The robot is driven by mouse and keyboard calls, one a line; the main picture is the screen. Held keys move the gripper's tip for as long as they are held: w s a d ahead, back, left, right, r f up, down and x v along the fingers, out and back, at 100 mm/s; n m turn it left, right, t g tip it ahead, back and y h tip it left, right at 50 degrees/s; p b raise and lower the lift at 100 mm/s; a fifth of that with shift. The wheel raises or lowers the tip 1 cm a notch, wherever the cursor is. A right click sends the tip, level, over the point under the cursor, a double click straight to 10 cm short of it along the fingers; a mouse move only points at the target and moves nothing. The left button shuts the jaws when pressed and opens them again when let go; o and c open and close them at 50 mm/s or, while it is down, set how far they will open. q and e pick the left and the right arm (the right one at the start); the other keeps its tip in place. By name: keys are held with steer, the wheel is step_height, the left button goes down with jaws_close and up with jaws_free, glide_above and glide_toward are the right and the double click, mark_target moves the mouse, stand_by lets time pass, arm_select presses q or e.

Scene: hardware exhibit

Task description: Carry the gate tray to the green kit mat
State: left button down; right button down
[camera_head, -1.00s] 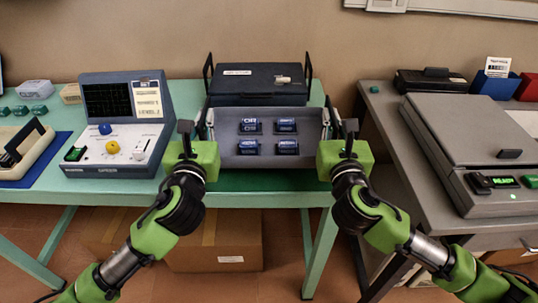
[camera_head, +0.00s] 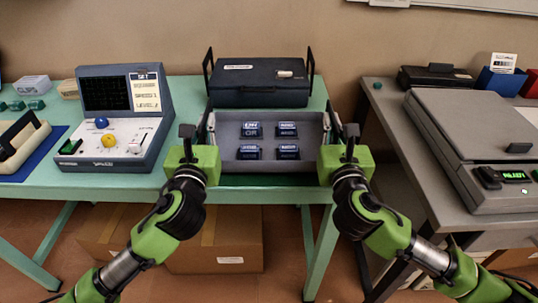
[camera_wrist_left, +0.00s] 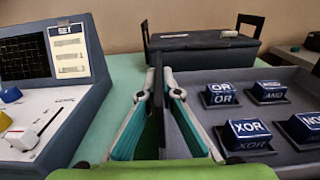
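The gate tray (camera_head: 222,121) is a grey open tray with several dark blue labelled blocks (camera_head: 287,130) in it, reading words like OR and XOR. It is at the middle of the green table, between my grippers. My left gripper (camera_head: 187,137) is at its left side. In the left wrist view its teal-padded fingers (camera_wrist_left: 160,110) are closed around a dark upright plate at the tray's side. My right gripper (camera_head: 350,135) is at the tray's right side; its fingertips are too small to judge. A darker green strip (camera_head: 265,181) shows below the tray front; I cannot tell whether it is mat or shadow.
A dark case (camera_head: 262,93) with upright handles stands close behind the tray. A blue-grey console (camera_head: 118,115) stands to the left, near my left gripper. A grey table (camera_head: 415,165) with a large grey machine (camera_head: 470,125) is to the right, across a gap.

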arm_select(q)
steer(key=shift+a+f+b, duration=0.1)
steer(key=shift+f+b, duration=0.4)
steer(key=shift+f, duration=0.15)
arm_select(e)
steer(key=shift+d+f, duration=0.15)
steer(key=shift+f, duration=0.5)
arm_select(q)
steer(key=c, duration=2.3)
jaws_free()
arm_select(e)
steer(key=c, duration=2.3)
jaws_free()
arm_select(q)
steer(key=shift+s, duration=0.15)
steer(key=s, duration=1.1)
steer(key=shift+s, duration=0.3)
arm_select(e)
steer(key=shift+s, duration=0.1)
arm_select(q)
steer(key=shift+s, duration=0.1)
arm_select(e)
steer(key=s, duration=1.2)
